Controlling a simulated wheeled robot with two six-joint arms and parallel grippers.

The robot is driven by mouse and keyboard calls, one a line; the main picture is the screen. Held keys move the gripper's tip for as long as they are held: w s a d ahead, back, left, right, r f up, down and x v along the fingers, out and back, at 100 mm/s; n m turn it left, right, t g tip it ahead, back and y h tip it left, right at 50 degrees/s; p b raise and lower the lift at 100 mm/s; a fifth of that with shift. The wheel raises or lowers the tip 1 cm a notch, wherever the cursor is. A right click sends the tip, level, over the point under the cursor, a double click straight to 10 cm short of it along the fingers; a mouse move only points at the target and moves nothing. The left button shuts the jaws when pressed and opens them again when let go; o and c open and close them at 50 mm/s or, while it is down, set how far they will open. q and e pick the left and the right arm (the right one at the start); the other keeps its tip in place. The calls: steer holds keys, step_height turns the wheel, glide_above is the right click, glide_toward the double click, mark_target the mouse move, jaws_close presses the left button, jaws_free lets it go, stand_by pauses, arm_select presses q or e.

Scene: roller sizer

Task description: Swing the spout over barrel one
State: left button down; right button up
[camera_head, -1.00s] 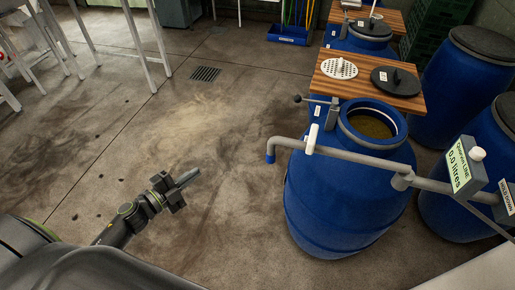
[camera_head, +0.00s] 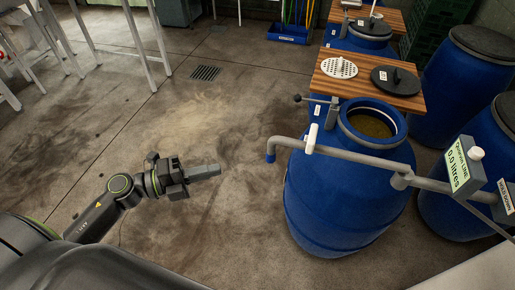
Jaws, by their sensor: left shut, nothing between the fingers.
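The grey spout (camera_head: 345,155) is a pipe running left from the meter post across the front of the nearest blue barrel (camera_head: 345,205). Its blue-tipped outlet (camera_head: 270,157) hangs left of that barrel, over the floor. A white upright handle (camera_head: 311,139) stands on the pipe. The barrel is open and holds a brownish liquid (camera_head: 371,125). I cannot read which barrel is barrel one. My left gripper (camera_head: 217,171) is shut and empty, left of the outlet and apart from it, pointing right. My right gripper is not in view.
A wooden board (camera_head: 367,78) with a white perforated disc (camera_head: 339,68) and a dark lid (camera_head: 394,80) lies behind the barrel opening. A meter (camera_head: 463,165) reads 0.0 litres. Lidded blue barrels (camera_head: 460,85) stand at right. The concrete floor between gripper and spout is clear.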

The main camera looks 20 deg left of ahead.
arm_select(q)
steer(key=w+a+p+x, duration=0.1)
steer(key=p+x, duration=0.4)
steer(key=x, duration=0.7)
steer(key=shift+w+p, duration=0.3)
steer(key=shift+w, duration=0.55)
steer(key=shift+a, duration=0.1)
